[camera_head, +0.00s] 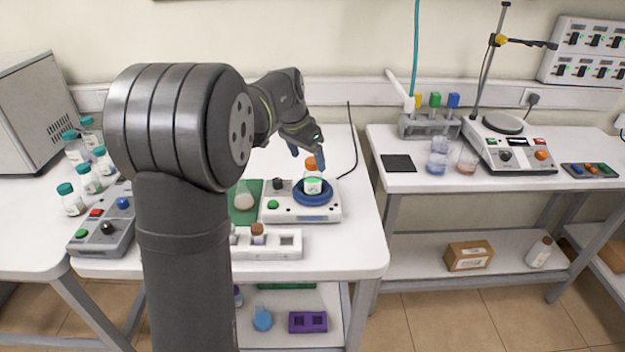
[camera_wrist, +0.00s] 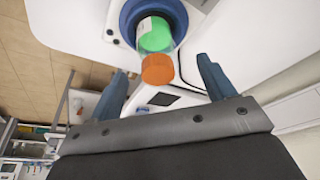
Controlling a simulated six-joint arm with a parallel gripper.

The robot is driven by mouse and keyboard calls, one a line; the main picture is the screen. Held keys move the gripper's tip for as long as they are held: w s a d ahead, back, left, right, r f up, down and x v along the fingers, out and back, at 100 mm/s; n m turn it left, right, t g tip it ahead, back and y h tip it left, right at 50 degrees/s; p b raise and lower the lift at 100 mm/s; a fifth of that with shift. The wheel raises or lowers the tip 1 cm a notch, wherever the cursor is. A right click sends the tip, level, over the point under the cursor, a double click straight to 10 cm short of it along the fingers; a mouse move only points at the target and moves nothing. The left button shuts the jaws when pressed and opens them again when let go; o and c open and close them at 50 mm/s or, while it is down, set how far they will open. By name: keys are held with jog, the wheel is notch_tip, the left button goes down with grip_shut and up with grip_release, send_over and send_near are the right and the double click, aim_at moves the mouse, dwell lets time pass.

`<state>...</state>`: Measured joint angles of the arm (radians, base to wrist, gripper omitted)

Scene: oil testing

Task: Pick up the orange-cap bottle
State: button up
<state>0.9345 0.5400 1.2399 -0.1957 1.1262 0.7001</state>
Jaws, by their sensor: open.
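The orange-cap bottle (camera_head: 313,184) stands on the blue round plate (camera_head: 313,198) of a white device in the head view. It has clear glass, a white label and green content. In the wrist view its orange cap (camera_wrist: 158,69) points toward my gripper and its green body (camera_wrist: 155,35) sits on the blue ring (camera_wrist: 127,18). My gripper (camera_wrist: 162,80) is open, with one blue finger on each side of the cap and gaps between. In the head view my gripper (camera_head: 305,155) is at the bottle's top, and the arm partly covers the view there.
A flask (camera_head: 244,197) on a green mat stands left of the device. A white rack (camera_head: 272,243) with a brown-cap vial (camera_head: 257,232) is in front. A black cable (camera_head: 352,150) runs behind on the right. Several teal-cap bottles (camera_head: 88,178) stand at the left.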

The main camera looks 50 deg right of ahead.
aim_at(314, 173)
jog(key=shift+s+x, duration=0.15)
jog(key=shift+x, duration=1.6)
jog(key=shift+s+x, duration=0.1)
jog(key=shift+x, duration=1.65)
jog(key=shift+d+r, duration=0.1)
jog(key=shift+d, duration=0.05)
jog(key=c, duration=1.2)
